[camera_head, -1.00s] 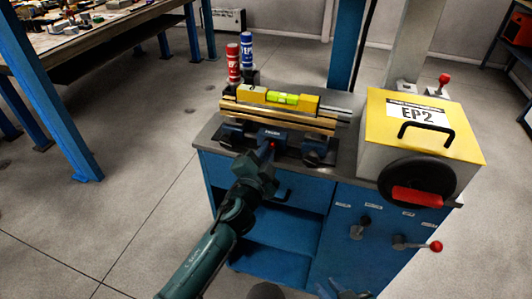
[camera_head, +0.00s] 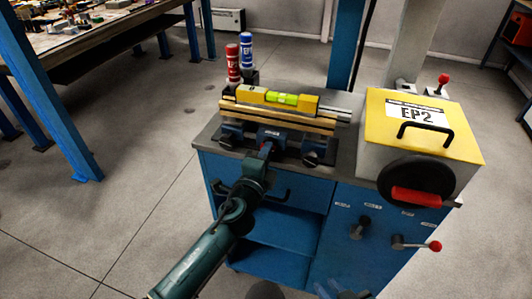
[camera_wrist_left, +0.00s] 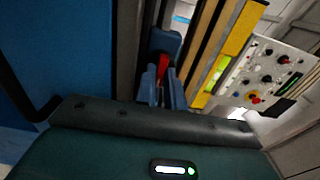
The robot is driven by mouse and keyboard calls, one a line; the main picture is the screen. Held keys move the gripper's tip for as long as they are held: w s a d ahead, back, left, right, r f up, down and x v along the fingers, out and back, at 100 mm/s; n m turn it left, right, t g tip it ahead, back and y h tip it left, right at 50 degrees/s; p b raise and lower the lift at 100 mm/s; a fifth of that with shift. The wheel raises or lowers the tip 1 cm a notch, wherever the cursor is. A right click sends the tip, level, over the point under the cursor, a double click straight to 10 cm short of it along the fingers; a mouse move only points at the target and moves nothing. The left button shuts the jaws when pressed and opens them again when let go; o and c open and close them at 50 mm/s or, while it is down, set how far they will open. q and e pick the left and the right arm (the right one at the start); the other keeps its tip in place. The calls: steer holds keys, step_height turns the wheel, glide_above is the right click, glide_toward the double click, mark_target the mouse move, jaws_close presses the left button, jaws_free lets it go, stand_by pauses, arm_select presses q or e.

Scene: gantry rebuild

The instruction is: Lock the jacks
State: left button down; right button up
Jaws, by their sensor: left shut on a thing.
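My left gripper (camera_head: 265,150) reaches in from the front of the blue cart at the dark-blue jack assembly (camera_head: 270,134) under the wooden strips. In the left wrist view its two fingers (camera_wrist_left: 163,88) are shut on a small red lever (camera_wrist_left: 163,68), whose red end shows between them. In the head view the gripper hides most of this lever.
A yellow spirit level (camera_head: 275,97) lies on the wooden strips (camera_head: 275,117). Red (camera_head: 233,62) and blue (camera_head: 247,55) bottles stand behind. A yellow-topped EP2 box (camera_head: 420,125) with a black handwheel (camera_head: 416,178) stands at right.

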arm_select(q)
steer(key=shift+r, duration=0.1)
stand_by(0.3)
steer(key=c, duration=1.5)
jaws_free()
steer(key=v, duration=1.3)
steer(key=shift+b, duration=0.3)
steer(key=shift+a, duration=0.1)
steer(key=s+a+f+n+g+y, duration=0.25)
steer(key=a+n+y, duration=0.25)
steer(key=a+n, duration=0.3)
steer(key=s+a+f+n+g, duration=0.4)
steer(key=s+n+g, duration=0.2)
steer(key=s, duration=0.3)
steer(key=s+a+f+n+g, duration=0.4)
steer(key=s+a+n+g, duration=0.15)
steer(key=s, duration=0.45)
steer(key=w+d+f+t+h+p, duration=0.1)
steer(key=w+d+t, duration=0.1)
steer(key=w+d+f+t+h, duration=0.1)
steer(key=w+d+t, duration=0.1)
steer(key=t, duration=0.1)
steer(key=w+d+f+m+t+p, duration=0.1)
steer(key=w+d+t, duration=0.1)
steer(key=d, duration=0.1)
steer(key=shift+w+d+f+h+p, duration=0.1)
steer(key=shift+f+h+p, duration=0.1)
steer(key=shift+h+p, duration=0.2)
